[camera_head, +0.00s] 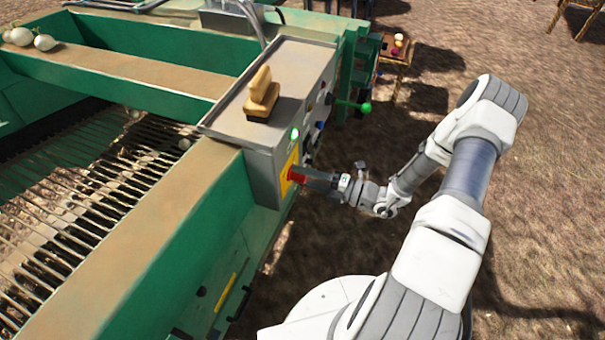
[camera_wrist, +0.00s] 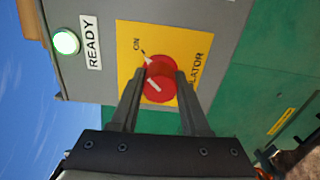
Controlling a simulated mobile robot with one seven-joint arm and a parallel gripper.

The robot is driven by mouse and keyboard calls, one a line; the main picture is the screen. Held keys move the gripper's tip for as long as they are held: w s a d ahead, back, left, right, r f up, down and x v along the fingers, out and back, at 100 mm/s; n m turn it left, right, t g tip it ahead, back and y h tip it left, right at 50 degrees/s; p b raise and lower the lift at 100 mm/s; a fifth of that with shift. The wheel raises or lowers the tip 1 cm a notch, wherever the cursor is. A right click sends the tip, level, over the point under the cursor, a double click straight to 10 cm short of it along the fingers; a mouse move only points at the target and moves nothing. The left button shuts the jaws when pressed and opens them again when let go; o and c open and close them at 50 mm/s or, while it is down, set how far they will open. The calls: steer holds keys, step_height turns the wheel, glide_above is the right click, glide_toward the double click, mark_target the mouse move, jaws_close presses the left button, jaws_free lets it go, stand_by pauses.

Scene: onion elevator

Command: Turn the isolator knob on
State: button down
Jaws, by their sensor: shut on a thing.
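The red isolator knob (camera_wrist: 160,82) sits on a yellow plate (camera_wrist: 127,62) marked ON and ISOLATOR, on the face of a grey control box (camera_head: 262,158). In the wrist view the lettering is turned on its side. A white line shows on the knob, slanting up and left, roughly toward the ON label (camera_wrist: 137,44); whether it lines up exactly is hard to tell. My gripper (camera_wrist: 160,78) is shut on the knob, one finger on each side. In the head view the knob (camera_head: 297,174) shows as a red patch at my gripper's tip.
A green lamp (camera_wrist: 66,41) beside the READY label is lit. A wooden-handled brush (camera_head: 262,96) rests on the box top. A green-tipped lever (camera_head: 364,107) sticks out to the right. Green machine walls (camera_head: 160,250) lie left; open dirt ground lies right.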

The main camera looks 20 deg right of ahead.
steer(key=shift+m, duration=0.3)
stand_by(0.4)
steer(key=shift+c, duration=1.9)
jaws_free()
steer(key=shift+d, duration=0.1)
steer(key=b+v, duration=0.1)
steer(key=v, duration=1.6)
steer(key=shift+s+b, duration=0.15)
steer(key=shift+b, duration=0.15)
steer(key=shift+r, duration=0.15)
